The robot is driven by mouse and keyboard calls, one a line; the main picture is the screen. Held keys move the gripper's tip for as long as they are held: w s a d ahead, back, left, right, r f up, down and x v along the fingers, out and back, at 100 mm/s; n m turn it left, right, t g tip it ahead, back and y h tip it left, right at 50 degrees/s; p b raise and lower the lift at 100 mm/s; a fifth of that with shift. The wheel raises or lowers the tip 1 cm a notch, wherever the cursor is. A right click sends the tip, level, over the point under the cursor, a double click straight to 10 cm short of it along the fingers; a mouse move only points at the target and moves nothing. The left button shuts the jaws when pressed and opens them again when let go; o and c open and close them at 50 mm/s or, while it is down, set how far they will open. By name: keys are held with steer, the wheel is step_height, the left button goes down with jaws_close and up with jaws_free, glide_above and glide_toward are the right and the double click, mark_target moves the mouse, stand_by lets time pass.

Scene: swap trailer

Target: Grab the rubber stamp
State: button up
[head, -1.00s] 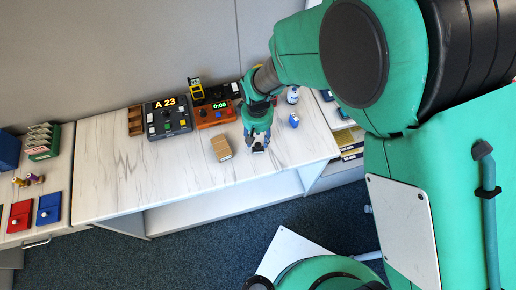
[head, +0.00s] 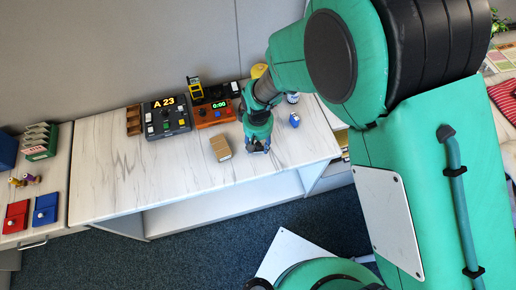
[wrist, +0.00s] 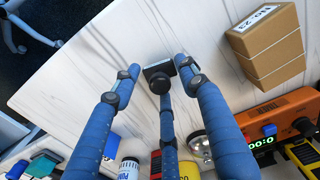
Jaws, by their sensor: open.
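In the wrist view a dark block with a round black knob, which looks like the rubber stamp (wrist: 159,82), stands on the pale marbled table. My gripper (wrist: 157,70) has blue jointed fingers spread around it, one to its left, one to its right and one on the near side. The fingers are open, and I cannot tell whether any touches the stamp. In the head view my gripper (head: 257,148) is low over the table near its front edge and hides most of the stamp.
A cardboard box (head: 220,148) stands just left of my gripper; it also shows in the wrist view (wrist: 268,47). An orange timer (head: 214,113) and a dark ticket console (head: 167,117) stand behind. A small blue item (head: 294,120) is to the right. The table's left part is clear.

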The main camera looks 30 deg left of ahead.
mark_target(258, 144)
stand_by(0.5)
jaws_close()
steer(key=shift+r, duration=0.15)
steer(key=shift+r+p, duration=0.3)
steer(key=shift+r, duration=0.25)
step_height(258, 144, up, 2)
steer(key=shift+r+p, duration=0.15)
steer(key=shift+p, duration=0.25)
steer(key=s+d+r+p, duration=0.1)
steer(key=s+d+p, duration=0.1)
steer(key=s+d, duration=0.8)
steer(key=shift+s+d+r, duration=0.15)
steer(key=shift+s+d, duration=0.2)
steer(key=shift+d, duration=0.6)
